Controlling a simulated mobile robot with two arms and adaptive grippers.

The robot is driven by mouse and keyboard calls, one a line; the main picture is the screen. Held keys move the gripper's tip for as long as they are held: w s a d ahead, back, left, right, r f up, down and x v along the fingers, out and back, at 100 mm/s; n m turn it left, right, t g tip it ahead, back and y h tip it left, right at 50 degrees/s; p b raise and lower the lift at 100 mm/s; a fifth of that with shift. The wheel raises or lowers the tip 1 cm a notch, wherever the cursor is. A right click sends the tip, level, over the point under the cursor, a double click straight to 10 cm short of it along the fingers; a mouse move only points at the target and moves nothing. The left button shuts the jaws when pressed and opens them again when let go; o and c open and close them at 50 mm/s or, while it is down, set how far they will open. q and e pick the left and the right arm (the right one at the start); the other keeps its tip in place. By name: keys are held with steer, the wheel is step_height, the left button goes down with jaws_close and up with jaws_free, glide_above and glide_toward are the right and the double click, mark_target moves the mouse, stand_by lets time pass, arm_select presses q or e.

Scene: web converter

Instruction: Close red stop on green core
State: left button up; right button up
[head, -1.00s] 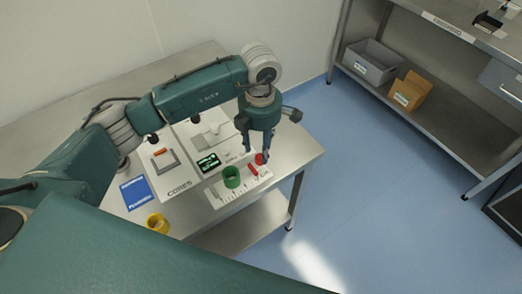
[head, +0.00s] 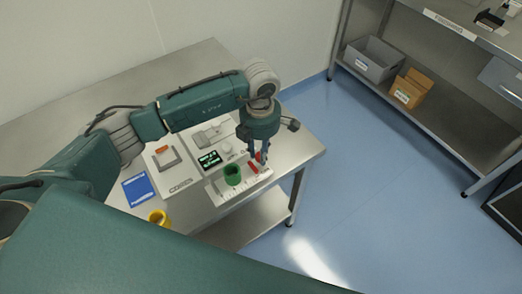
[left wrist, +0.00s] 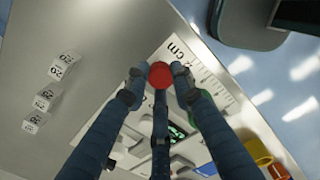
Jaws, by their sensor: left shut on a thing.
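My left gripper (head: 257,158) is at the right end of the white ruled plate (head: 226,197), its fingers pointing down. It is shut on the round red stop (head: 262,157). The left wrist view shows the red stop (left wrist: 160,75) between the three fingertips (left wrist: 159,78). The green core (head: 232,175), a short upright ring, stands on the plate to the left of the stop and apart from it. A small red piece (head: 253,168) lies between them. In the left wrist view the fingers hide most of the green core. My right gripper is not in view.
A grey device with a lit screen (head: 210,159) stands behind the core. A yellow ring (head: 158,218) and a blue card (head: 138,190) are at the left. The table (head: 301,146) ends just right of the gripper. A shelf with a grey bin (head: 373,60) is across the floor.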

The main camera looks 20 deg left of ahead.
arm_select(q)
steer(key=s+a, duration=0.2)
steer(key=shift+s+a, duration=0.1)
steer(key=shift+s, duration=0.3)
steer(key=o, duration=0.9)
steer(key=shift+c, duration=0.2)
step_height(320, 180, up, 12)
